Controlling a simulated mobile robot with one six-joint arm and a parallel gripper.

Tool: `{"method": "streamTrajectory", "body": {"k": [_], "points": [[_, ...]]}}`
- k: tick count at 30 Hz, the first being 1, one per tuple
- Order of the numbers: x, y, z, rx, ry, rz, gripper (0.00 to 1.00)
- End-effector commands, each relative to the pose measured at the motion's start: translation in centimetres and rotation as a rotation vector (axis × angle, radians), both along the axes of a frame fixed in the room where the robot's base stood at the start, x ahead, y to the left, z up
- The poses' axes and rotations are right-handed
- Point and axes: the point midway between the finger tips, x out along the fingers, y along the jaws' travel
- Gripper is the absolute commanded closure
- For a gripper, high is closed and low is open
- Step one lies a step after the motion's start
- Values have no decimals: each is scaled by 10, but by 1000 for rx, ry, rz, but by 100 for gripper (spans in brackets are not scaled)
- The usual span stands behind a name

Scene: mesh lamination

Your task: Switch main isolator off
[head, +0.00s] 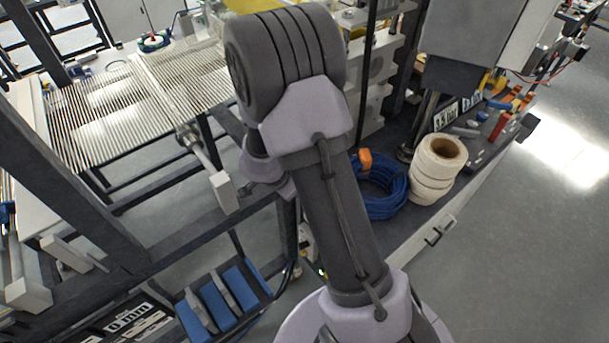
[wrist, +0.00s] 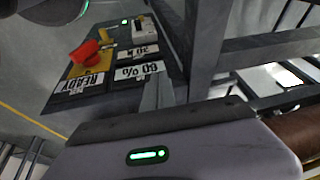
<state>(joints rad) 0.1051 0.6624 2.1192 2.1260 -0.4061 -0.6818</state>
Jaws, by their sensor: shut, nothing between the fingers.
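The main isolator appears to be the red rotary handle (wrist: 86,54) on a yellow plate (wrist: 98,68) in the wrist view, at the left of a dark control panel (wrist: 60,100). The panel's labels appear upside down, one reading READY. My gripper (wrist: 158,92) points at the panel's right edge, to the right of the red handle and apart from it. Its fingers look closed and hold nothing. In the head view my arm hides the gripper, and the isolator cannot be made out.
A yellow knob (wrist: 104,35) and a pale switch box (wrist: 146,30) sit beside the handle. A dark frame post (wrist: 203,45) stands close right of the panel. In the head view, a blue hose coil (head: 385,195) and cream rolls (head: 435,168) lie on a bench right of my arm.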

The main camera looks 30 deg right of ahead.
Motion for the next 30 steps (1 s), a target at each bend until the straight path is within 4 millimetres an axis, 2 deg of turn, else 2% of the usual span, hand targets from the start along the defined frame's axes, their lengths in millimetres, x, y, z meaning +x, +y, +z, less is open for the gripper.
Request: {"method": "streamTrajectory", "body": {"k": [1,3,6,8,11,20,23,30], "points": [[-26,-7,-17,-16,106,-59,100],[-62,-13,-41,-31,240,-132,100],[-97,-13,-59,-38,367,-195,100],[-109,-12,-64,-38,408,-215,100],[-115,-12,-67,-38,429,-226,100],[-116,-13,-72,-38,426,-228,100],[-120,-18,-87,-38,427,-227,100],[-137,-35,-136,-37,427,-228,100]]}}
